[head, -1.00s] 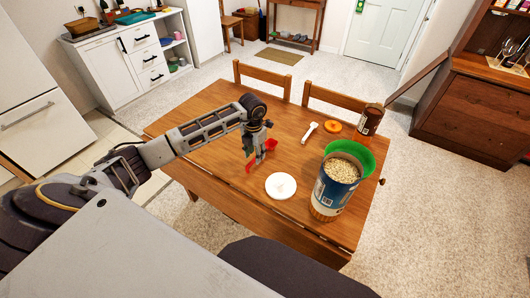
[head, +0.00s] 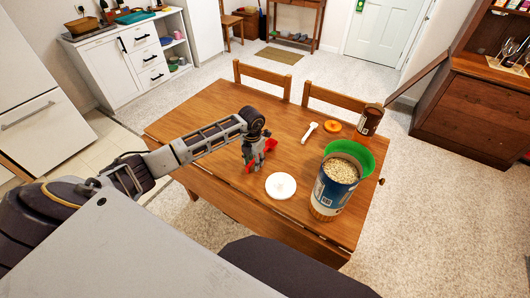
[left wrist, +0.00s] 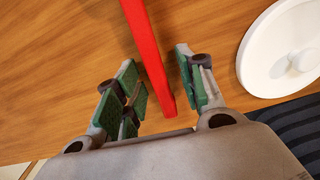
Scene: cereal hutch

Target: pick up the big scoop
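The big scoop is red; its bowl (head: 270,144) shows just right of my left gripper (head: 252,160) on the wooden table. In the left wrist view its straight red handle (left wrist: 148,55) runs between the two green-padded fingers of my left gripper (left wrist: 158,68). The fingers are apart, with gaps beside the handle, so the gripper is open around it. The gripper hides part of the scoop in the head view. A smaller white scoop (head: 309,132) lies farther back on the table. My right gripper is not in view.
A white lid (head: 281,186) lies right of the gripper and also shows in the left wrist view (left wrist: 285,55). A blue tub of cereal (head: 334,190), a green bowl (head: 360,157), an orange lid (head: 332,125) and a brown jar (head: 369,121) stand farther right. The table's left part is clear.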

